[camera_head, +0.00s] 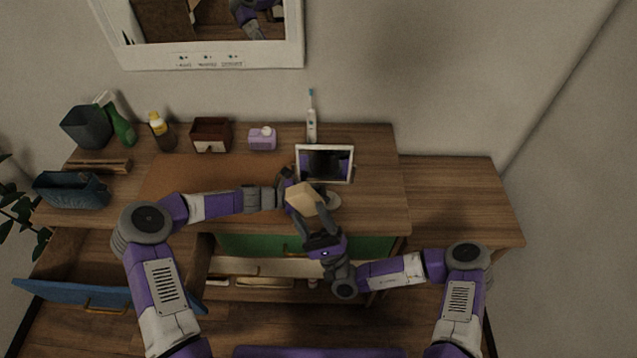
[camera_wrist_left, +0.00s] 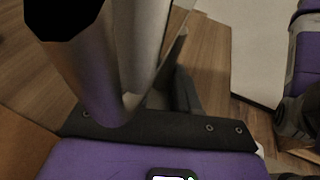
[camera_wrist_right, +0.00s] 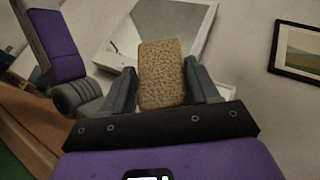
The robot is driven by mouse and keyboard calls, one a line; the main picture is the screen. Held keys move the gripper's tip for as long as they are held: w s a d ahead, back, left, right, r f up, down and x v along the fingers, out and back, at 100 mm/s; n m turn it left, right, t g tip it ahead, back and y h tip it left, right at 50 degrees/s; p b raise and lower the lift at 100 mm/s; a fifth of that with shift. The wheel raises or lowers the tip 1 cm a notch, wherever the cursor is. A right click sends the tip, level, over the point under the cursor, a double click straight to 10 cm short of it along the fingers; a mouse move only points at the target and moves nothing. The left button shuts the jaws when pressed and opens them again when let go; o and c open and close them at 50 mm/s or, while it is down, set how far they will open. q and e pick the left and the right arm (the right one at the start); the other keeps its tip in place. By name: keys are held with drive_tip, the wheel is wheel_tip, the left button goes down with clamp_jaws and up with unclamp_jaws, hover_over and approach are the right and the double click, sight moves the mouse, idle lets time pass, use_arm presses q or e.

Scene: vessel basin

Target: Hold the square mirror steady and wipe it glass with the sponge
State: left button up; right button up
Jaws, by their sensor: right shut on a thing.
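The square mirror (camera_head: 325,164) has a white frame and stands upright on the desk, on a pale round base (camera_head: 331,201). My left gripper (camera_head: 288,185) is low beside the mirror's left edge. A shiny metallic part (camera_wrist_left: 125,60) fills much of the left wrist view and partly hides the fingers, so I cannot tell their grip. My right gripper (camera_head: 311,214) is shut on the tan sponge (camera_head: 305,199), in front of and below the mirror, apart from its glass as far as I can see. The sponge (camera_wrist_right: 162,75) sits between both fingers in the right wrist view.
A toothbrush (camera_head: 311,120), a lilac dispenser (camera_head: 262,138), a brown box (camera_head: 211,135) and bottles line the desk's back. Dark bins (camera_head: 87,127) stand at the left. The desk's right side (camera_head: 462,200) is clear. A blue-fronted drawer (camera_head: 80,294) is open.

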use_arm(q)
drive_tip(key=shift+o, duration=1.4)
drive_tip(key=shift+f, duration=0.1)
